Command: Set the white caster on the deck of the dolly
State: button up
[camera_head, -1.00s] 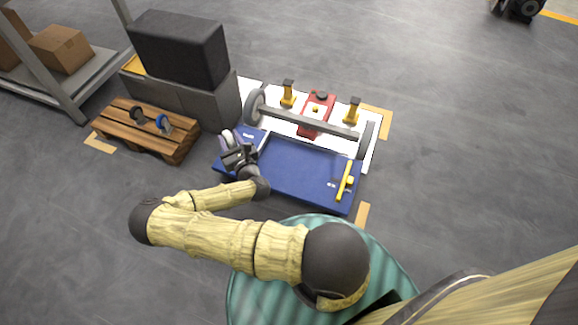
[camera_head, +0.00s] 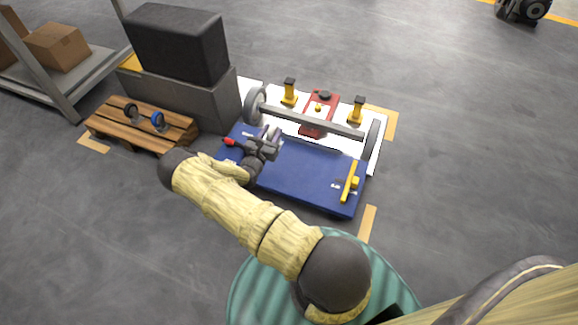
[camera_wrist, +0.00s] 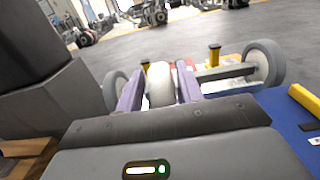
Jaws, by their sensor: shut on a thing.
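The white caster (camera_wrist: 161,86) is held between the two purple fingers of my gripper (camera_wrist: 160,90) in the wrist view. In the head view my gripper (camera_head: 268,140) is over the left part of a flat blue deck (camera_head: 302,173), which I take to be the dolly's. The caster is mostly hidden by the gripper there. I cannot tell whether the caster touches the deck. A yellow bar-shaped tool (camera_head: 350,181) lies on the deck's right end, and a small red-tipped item (camera_head: 231,141) is at its left end.
A wheeled axle (camera_head: 310,122), yellow stands (camera_head: 289,91) and a red jack (camera_head: 320,112) are just behind the deck. The deck's middle is clear.

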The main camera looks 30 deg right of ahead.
jog(key=shift+f+b, duration=1.85)
jog(key=shift+f, duration=1.25)
jog(key=shift+f+b, duration=1.2)
jog(key=shift+f, duration=0.65)
jog(key=shift+f, duration=0.15)
jog(key=o, duration=1.2)
